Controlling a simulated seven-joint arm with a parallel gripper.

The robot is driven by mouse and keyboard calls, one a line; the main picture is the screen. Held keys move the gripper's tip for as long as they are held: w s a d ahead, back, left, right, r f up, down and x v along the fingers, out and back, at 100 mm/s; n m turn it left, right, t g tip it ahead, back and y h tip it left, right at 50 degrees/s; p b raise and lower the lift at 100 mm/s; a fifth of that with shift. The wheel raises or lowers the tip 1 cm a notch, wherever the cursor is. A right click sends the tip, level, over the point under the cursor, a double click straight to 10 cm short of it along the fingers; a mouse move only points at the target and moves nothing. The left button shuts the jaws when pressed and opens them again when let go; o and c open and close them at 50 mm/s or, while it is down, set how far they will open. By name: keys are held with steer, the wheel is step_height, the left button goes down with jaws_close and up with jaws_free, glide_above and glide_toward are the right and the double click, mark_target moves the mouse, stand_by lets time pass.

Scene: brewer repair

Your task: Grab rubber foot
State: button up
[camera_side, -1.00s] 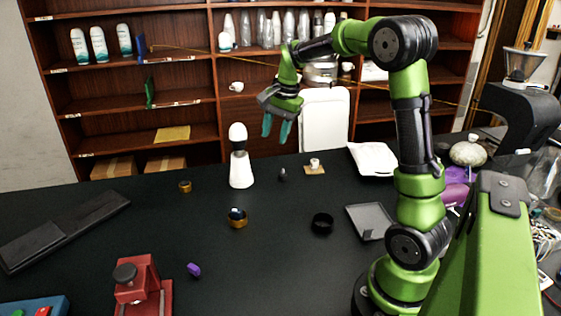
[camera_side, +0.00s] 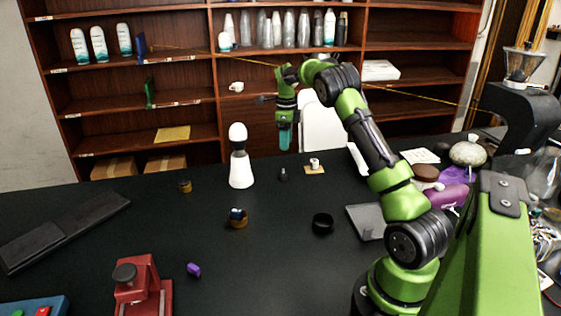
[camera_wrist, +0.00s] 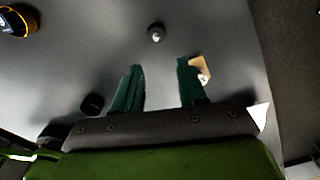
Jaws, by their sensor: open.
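A small dark piece with a pale, rounded top (camera_side: 283,174) stands alone on the black table. It may be the rubber foot, but it is too small to be sure. The wrist view shows it (camera_wrist: 156,32) beyond my fingertips, roughly in line with the gap. My gripper (camera_side: 285,143) hangs above the table's far part, fingers down, above and apart from the piece. In the wrist view the two green fingers of my gripper (camera_wrist: 159,66) are spread with nothing between them.
A tan pad (camera_side: 320,172) with a small white item lies right of the dark piece. A white-and-black bottle (camera_side: 241,172) stands left of it. A black ring (camera_side: 322,226) and a brass ring (camera_side: 238,223) lie nearer the camera. The table between them is clear.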

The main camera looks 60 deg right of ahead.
glide_above(283, 169)
steer(key=d, duration=0.1)
steer(key=f, duration=0.4)
steer(key=shift+s+f, duration=0.25)
steer(key=shift+f, duration=0.1)
steer(key=shift+w+a+f, duration=0.1)
steer(key=shift+a+f, duration=0.05)
steer(key=shift+f, duration=0.75)
steer(key=shift+w+a+f, duration=0.1)
steer(key=shift+f, duration=0.75)
steer(key=shift+w+a+f, duration=0.1)
steer(key=shift+a+f, duration=0.05)
steer(key=shift+f, duration=0.75)
jaws_close()
